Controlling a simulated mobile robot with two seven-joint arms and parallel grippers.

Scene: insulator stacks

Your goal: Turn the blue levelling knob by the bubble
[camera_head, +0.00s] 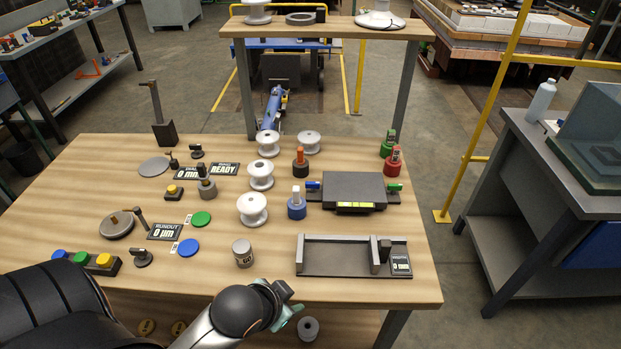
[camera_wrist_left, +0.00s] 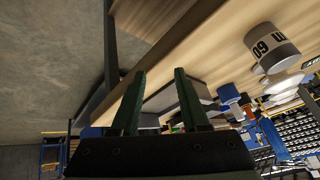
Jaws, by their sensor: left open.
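A dark grey levelling plate (camera_head: 354,187) lies at the right of the wooden table. A yellow-green bubble vial (camera_head: 355,205) is on its front edge. The blue levelling knob (camera_head: 313,185) sticks out at its left side, and a green knob (camera_head: 394,188) at its right. My left gripper (camera_head: 288,302) is at the table's front edge, nearer than the plate and apart from it. In the left wrist view its two green fingers (camera_wrist_left: 159,92) are spread, with nothing between them. The blue knob cannot be made out there. My right gripper is not in view.
A grey cylinder (camera_head: 243,253) stands near the front edge. White insulators (camera_head: 252,209) stand in a line left of the plate. A blue-based post (camera_head: 297,205) stands close to the blue knob. A dark open fixture (camera_head: 340,268) lies in front of the plate.

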